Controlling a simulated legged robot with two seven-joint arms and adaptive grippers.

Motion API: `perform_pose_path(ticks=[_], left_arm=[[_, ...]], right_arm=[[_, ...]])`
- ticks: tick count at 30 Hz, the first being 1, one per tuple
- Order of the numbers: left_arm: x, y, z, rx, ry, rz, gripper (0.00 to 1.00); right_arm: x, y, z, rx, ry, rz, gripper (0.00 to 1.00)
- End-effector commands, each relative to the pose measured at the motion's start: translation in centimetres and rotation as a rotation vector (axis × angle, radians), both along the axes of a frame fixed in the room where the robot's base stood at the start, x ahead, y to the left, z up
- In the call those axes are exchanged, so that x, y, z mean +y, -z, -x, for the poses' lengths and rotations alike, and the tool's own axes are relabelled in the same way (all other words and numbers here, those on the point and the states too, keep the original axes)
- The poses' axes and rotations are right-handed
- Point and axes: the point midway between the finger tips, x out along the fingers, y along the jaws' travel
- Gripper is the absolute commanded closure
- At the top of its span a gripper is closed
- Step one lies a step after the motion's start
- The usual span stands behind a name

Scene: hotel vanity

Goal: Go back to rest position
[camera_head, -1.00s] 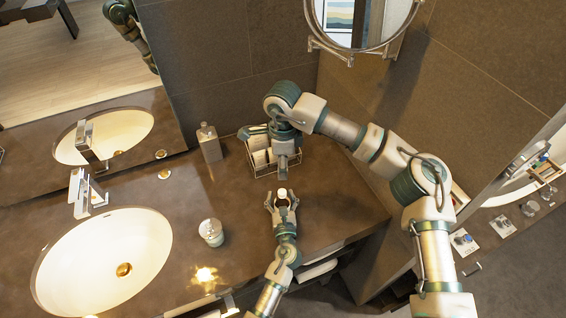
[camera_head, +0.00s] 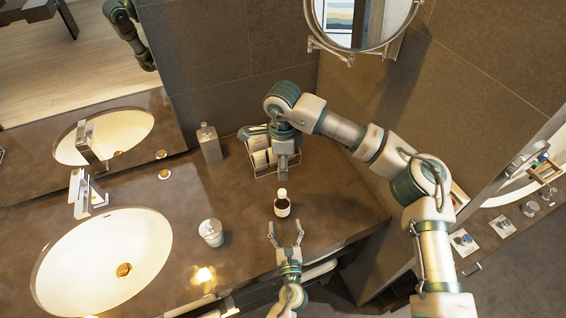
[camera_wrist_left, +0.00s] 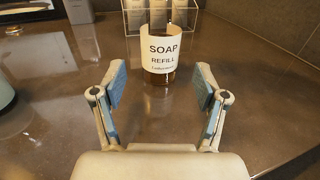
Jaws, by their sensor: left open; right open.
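My right gripper (camera_head: 284,172) hangs above the counter behind the bottle, by the wire rack. Its fingertips are hard to make out.
A wire rack (camera_head: 264,172) with white items stands at the back wall. A soap dispenser (camera_head: 209,143) and a glass jar (camera_head: 211,233) stand to the left, near the sink (camera_head: 75,262). A round mirror (camera_head: 362,22) sticks out from the wall. The counter right of the bottle is clear.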

Motion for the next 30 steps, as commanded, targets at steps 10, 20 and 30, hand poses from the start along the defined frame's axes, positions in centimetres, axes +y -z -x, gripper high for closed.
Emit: perform_pose_path(ticks=[10, 20, 30], left_arm=[[-0.1, -0.1, 0.5, -0.001, 0.0, 0.001, 0.27], [-0.1, -0.3, 0.5, -0.001, 0.0, 0.001, 0.27], [-0.1, -6.1, 0.4, -0.014, 0.0, 0.001, 0.27]], right_arm=[[0.0, 0.0, 0.0, 0.0, 0.0, 0.0, 0.45], [0.0, -0.3, 0.0, -0.001, 0.0, 0.0, 0.45], [0.0, -6.2, 0.2, -0.013, 0.0, 0.0, 0.45]])
